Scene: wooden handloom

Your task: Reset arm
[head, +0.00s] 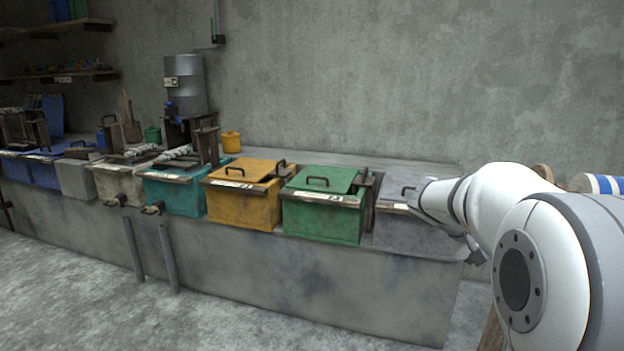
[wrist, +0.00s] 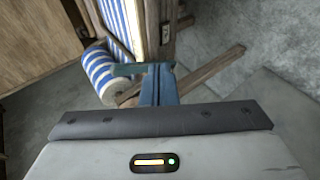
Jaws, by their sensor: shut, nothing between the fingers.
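My arm (head: 500,205) reaches in from the right in the head view, in front of the right end of the concrete bench. In the wrist view my gripper (wrist: 157,82) is shut and empty, its blue-grey fingers together. Beyond it is a blue-and-white striped cloth roll (wrist: 103,75) with striped cloth (wrist: 122,22) stretched above it on a wooden frame (wrist: 160,30). The gripper appears apart from them, though the exact gap cannot be told. In the head view the fingers are not clearly visible.
A concrete bench (head: 330,280) carries a green bin (head: 322,215), a yellow bin (head: 243,205), a teal bin (head: 172,193) and a grey bin (head: 395,228) beside my arm. A striped roll (head: 605,184) shows at far right. The floor (head: 70,300) at front left is clear.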

